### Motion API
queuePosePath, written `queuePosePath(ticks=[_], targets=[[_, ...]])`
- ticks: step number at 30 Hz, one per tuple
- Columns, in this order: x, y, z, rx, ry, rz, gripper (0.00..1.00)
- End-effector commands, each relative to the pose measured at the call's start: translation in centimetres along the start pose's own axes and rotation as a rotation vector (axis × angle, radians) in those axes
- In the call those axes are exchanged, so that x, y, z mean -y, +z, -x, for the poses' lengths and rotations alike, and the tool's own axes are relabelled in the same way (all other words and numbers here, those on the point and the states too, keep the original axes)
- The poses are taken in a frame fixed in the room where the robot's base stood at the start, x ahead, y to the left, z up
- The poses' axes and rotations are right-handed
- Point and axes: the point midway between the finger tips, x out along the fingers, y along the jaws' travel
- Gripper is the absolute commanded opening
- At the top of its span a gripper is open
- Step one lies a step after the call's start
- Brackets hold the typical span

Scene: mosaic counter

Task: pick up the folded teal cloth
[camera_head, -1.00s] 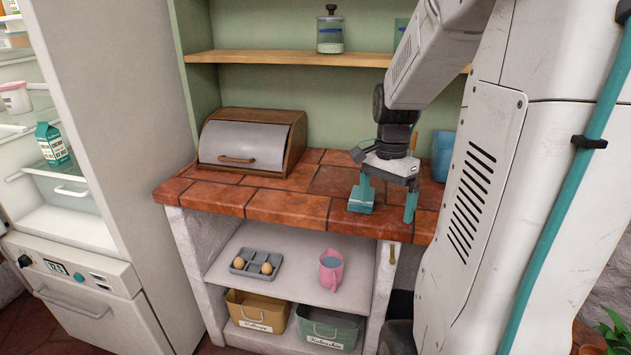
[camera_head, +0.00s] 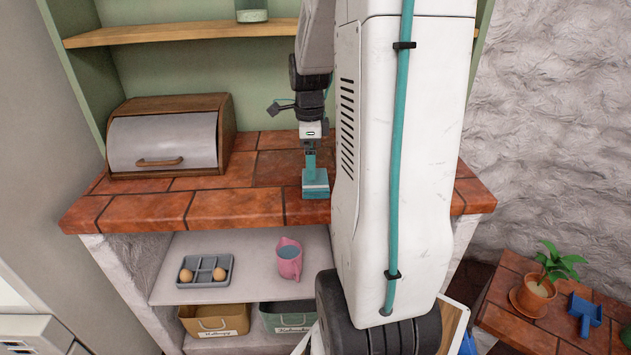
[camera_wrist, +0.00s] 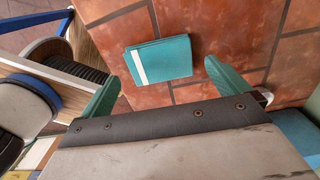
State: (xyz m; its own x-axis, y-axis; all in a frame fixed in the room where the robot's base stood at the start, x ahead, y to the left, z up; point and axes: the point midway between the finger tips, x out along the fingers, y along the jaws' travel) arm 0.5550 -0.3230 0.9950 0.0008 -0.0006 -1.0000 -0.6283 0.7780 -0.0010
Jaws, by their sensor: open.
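The folded teal cloth (camera_head: 316,187) lies flat on the tiled counter near its front edge. In the wrist view the cloth (camera_wrist: 168,60) shows a pale stripe near its left end. My gripper (camera_head: 310,163) is at the cloth's back in the head view, where one finger hides the other. In the wrist view my gripper (camera_wrist: 161,72) is open and empty, with a teal finger on either side of the cloth's near edge. The cloth looks untouched between them; the height of the fingertips above the counter is hard to tell.
A bread box (camera_head: 172,138) stands left on the brick-red counter (camera_head: 240,207). An egg tray (camera_head: 205,270) and a pink jug (camera_head: 289,258) are on the shelf below, with bins (camera_head: 216,319) under it. A potted plant (camera_head: 537,292) stands on a side table at right. My arm hides the counter's right part.

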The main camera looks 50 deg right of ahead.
Motion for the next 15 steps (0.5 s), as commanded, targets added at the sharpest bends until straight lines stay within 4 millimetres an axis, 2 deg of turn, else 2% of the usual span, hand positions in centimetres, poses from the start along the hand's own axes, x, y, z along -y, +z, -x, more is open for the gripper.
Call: queuePosePath(ticks=[10, 15], targets=[[-0.2, -0.8, -4.8, -0.001, 0.005, -0.001, 1.00], [-0.1, -0.8, -6.1, 0.000, 0.002, -0.001, 1.00]])
